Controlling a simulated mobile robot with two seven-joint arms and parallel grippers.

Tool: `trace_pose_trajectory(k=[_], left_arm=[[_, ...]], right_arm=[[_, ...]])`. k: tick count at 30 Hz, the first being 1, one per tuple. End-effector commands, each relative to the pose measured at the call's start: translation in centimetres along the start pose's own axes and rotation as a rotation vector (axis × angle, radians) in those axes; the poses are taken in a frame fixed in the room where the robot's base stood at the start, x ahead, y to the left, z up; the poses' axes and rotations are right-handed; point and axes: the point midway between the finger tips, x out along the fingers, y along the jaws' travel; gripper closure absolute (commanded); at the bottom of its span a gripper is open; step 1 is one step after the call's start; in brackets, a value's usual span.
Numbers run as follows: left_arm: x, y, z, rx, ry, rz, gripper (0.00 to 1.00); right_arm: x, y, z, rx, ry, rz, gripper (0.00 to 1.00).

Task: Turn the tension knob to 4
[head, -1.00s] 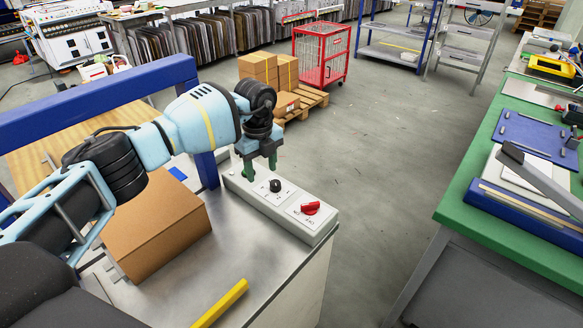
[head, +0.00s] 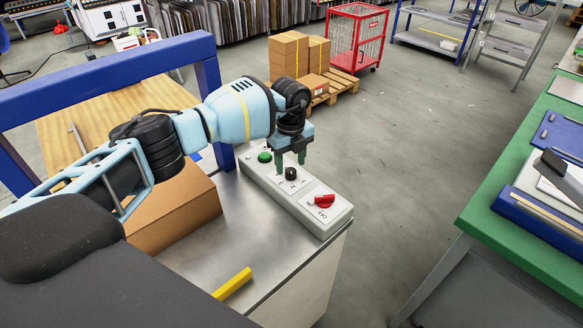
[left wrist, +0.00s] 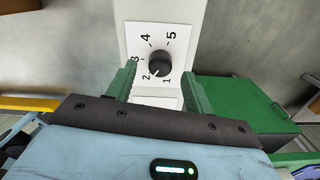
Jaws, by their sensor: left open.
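The tension knob (head: 291,174) is a small black dial on a pale control box (head: 330,218). In the left wrist view the knob (left wrist: 159,64) sits on a white plate marked 1 to 5. Its light mark points down-left, seemingly between 1 and 2. My left gripper (head: 290,165) is open, pointing down over the knob. In the left wrist view its two green fingers (left wrist: 160,78) are apart, on the left and right of the knob's near side. I cannot tell whether they touch it. My right gripper is not in view.
A red on/off switch (head: 324,201) and a green button (head: 265,157) share the control box. A cardboard box (head: 178,213) and a yellow bar (head: 232,284) are on the metal top. A blue frame (head: 110,78) stands behind. Open floor separates this from the green bench (head: 500,205).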

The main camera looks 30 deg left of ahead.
Motion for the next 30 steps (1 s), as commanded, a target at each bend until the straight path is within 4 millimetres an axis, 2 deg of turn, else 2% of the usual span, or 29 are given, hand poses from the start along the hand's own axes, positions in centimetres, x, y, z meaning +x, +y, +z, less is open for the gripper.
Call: trace_pose_trajectory(k=[1, 6, 17, 27, 30], left_arm=[[0.9, 0.0, -0.1, 0.000, 0.001, 0.003, 0.48], [2.4, 0.0, -0.1, 0.001, 0.001, 0.002, 0.48], [2.7, 0.0, 0.0, 0.001, 0.000, -0.001, 0.48], [2.7, 0.0, 0.0, 0.001, 0.000, -0.001, 0.93], [2.7, 0.0, 0.0, 0.003, 0.000, -0.001, 0.93]], right_arm=[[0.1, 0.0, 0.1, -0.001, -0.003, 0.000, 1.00], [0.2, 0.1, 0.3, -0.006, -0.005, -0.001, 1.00], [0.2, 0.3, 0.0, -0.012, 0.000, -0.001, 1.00], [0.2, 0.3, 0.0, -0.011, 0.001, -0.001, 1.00], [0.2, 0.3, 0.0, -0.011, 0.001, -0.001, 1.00]])
